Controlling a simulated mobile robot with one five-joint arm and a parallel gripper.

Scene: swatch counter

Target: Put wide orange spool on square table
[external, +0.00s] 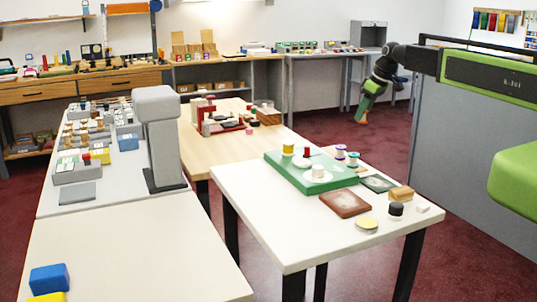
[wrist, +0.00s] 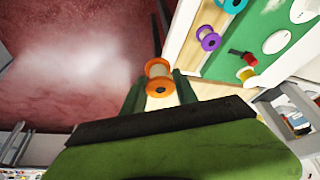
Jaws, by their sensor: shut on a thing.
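The wide orange spool (wrist: 158,69) has orange flanges and a pale middle. My gripper (wrist: 160,88) is shut on it, with one dark green finger on each side. In the external view my gripper (external: 364,106) hangs in the air at the upper right, beyond the white table's right edge, with the orange spool (external: 361,117) small at its tip. A white-topped table (external: 262,222) with dark legs stands in front; it looks roughly square. In the wrist view the red floor lies below the spool, and the table's edge is to the right.
The table's front left is bare. A wooden table (external: 200,150) adjoins behind. A grey partition (external: 470,170) stands right.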

